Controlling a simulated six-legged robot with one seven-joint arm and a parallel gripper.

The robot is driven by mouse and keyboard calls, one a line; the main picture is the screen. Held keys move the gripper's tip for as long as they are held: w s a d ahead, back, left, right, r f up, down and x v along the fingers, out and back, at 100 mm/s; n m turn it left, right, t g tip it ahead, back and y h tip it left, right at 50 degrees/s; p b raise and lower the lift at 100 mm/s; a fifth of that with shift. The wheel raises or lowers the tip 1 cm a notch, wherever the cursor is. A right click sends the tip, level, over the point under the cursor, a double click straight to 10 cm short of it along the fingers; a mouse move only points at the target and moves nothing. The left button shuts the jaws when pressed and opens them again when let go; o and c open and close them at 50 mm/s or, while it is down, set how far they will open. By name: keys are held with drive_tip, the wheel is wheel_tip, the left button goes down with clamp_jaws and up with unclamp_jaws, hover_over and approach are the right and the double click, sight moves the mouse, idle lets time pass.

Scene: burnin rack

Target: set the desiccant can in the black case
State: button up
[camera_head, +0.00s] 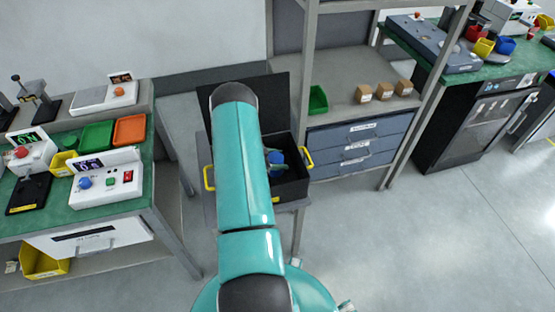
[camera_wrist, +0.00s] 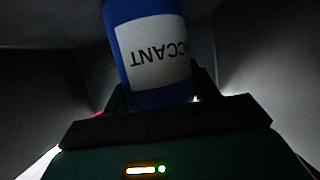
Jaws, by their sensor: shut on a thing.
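The desiccant can (camera_wrist: 155,50) is blue with a white label, and the letters "CCANT" read upside down in the wrist view. My gripper (camera_wrist: 160,92) is shut on it, with a dark finger on either side. The black case (camera_head: 293,191) stands open in the head view, with yellow handles and its lid raised at the back. A blue part of the can also shows inside the case (camera_head: 275,157), just right of my arm. Dark walls surround the can in the wrist view. My arm hides the case's left part, and I cannot tell whether the can touches the floor.
A shelf rack with grey drawers (camera_head: 358,153) stands right of the case. A green-topped bench (camera_head: 120,195) with devices and bins is at the left. Another bench (camera_head: 435,45) is at the back right. The floor at the right front is clear.

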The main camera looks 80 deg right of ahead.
drive_tip(key=o, duration=1.1)
drive_tip(key=shift+f, duration=0.1)
drive_tip(key=shift+w+a+r, duration=0.1)
drive_tip(key=shift+w+r, duration=0.15)
drive_tip(key=v, duration=0.7)
